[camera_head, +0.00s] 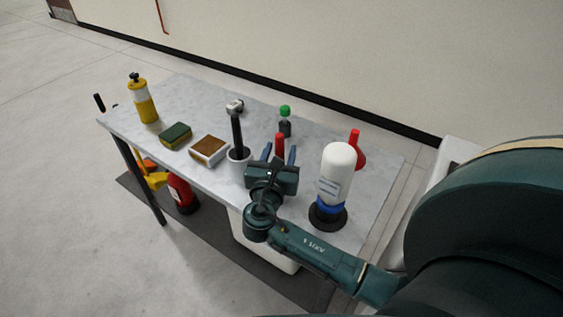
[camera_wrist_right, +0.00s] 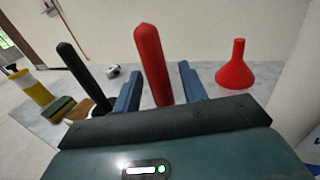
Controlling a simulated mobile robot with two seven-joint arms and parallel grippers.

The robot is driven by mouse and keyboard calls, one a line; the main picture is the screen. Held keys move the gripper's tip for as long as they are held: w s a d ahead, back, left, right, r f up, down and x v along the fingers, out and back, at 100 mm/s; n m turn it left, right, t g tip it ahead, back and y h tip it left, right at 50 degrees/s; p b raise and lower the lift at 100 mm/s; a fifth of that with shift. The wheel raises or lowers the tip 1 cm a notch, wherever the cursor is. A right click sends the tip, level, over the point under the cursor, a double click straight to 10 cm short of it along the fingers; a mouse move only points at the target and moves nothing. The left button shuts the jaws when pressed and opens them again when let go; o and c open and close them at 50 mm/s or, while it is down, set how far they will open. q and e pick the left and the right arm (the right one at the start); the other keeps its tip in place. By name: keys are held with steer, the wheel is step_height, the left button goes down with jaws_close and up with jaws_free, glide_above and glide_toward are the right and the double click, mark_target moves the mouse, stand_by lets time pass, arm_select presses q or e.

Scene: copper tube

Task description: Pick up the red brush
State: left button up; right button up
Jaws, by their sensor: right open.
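The red brush (camera_head: 279,146) stands upright on the table, with only its red handle clearly showing. In the right wrist view its handle (camera_wrist_right: 153,62) rises between the two blue fingers. My right gripper (camera_head: 279,156) is open, with one finger on each side of the handle. I see a gap between the handle and each finger in the wrist view (camera_wrist_right: 160,88). The lower end of the brush is hidden behind the gripper. My left gripper is not in view.
On the grey table (camera_head: 190,92), a white cup with a black-handled tool (camera_head: 237,135) stands close left of my gripper. A white bottle (camera_head: 337,170) stands close right. A red funnel (camera_head: 358,158), green-capped bottle (camera_head: 285,121), sponges (camera_head: 175,134) and yellow spray bottle (camera_head: 143,103) stand around.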

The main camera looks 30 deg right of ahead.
jaws_close()
stand_by(0.4)
